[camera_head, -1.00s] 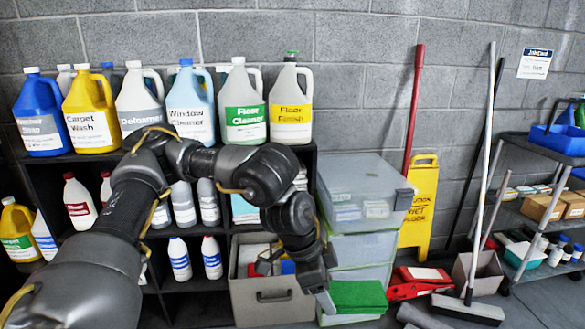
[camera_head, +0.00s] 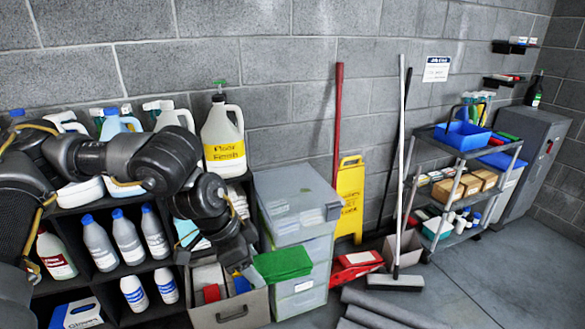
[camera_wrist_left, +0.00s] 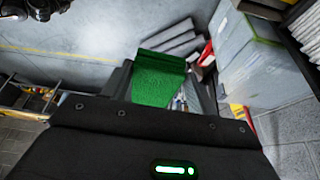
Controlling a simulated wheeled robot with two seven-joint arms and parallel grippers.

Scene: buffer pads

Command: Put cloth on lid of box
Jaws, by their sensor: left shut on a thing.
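The cloth is a green folded pad (camera_head: 283,264), in front of the lower left part of a stack of clear plastic boxes. My left gripper (camera_head: 250,272) is shut on the near edge of the cloth, above the open grey bin. In the left wrist view the cloth (camera_wrist_left: 160,80) sticks out from between the fingers over the floor. The top clear box (camera_head: 292,215) has a pale, flat lid (camera_head: 290,184), bare and higher than the cloth. The stack also shows at the upper right of the wrist view (camera_wrist_left: 248,60). My right gripper is out of view.
A black shelf of bottles stands left, with a Floor Finish jug (camera_head: 223,140) beside the stack. A grey bin (camera_head: 230,311) is below my gripper. A yellow wet-floor sign (camera_head: 349,205), broom and mop stand right. Grey rolls (camera_head: 375,310) lie on the floor.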

